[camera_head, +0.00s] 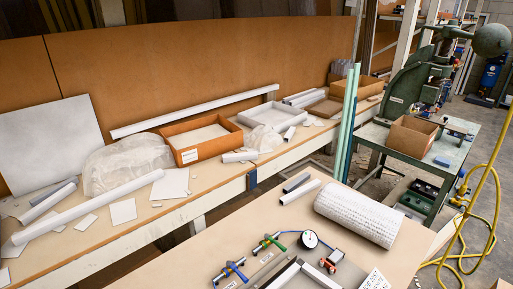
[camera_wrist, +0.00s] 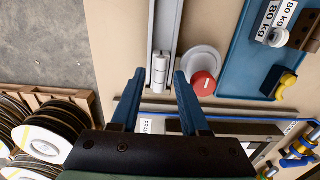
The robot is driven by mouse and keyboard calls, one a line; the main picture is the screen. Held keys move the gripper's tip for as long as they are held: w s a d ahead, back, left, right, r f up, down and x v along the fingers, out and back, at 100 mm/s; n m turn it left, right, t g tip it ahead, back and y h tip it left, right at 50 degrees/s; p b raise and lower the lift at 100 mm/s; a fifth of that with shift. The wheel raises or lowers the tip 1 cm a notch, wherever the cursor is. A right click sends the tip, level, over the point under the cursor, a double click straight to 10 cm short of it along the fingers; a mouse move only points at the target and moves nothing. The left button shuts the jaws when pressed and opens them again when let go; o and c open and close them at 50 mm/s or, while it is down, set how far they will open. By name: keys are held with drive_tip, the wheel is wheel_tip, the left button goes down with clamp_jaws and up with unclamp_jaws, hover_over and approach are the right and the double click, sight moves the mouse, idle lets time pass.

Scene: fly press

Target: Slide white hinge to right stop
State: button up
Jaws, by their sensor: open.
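A white, cylinder-like hinge piece (camera_wrist: 160,68) sits at the near end of a grey rail (camera_wrist: 166,22) in the wrist view. The rail runs up and down in that picture. My gripper (camera_wrist: 159,74) has two dark blue fingers, open and apart. The hinge shows between the fingertips, with a gap on both sides. I cannot tell the height of the fingertips over it. I cannot make out the hinge, its stops or my gripper in the head view.
A red knob (camera_wrist: 203,83) on a white disc stands just right of the right finger. A blue tray (camera_wrist: 246,62) lies farther right. Cable spools (camera_wrist: 45,140) are at the lower left. In the head view, a front table (camera_head: 190,240) holds clamps and a white roll (camera_head: 357,214).

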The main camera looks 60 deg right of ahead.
drive_tip(key=shift+r+p, duration=2.8)
drive_tip(key=shift+r, duration=0.2)
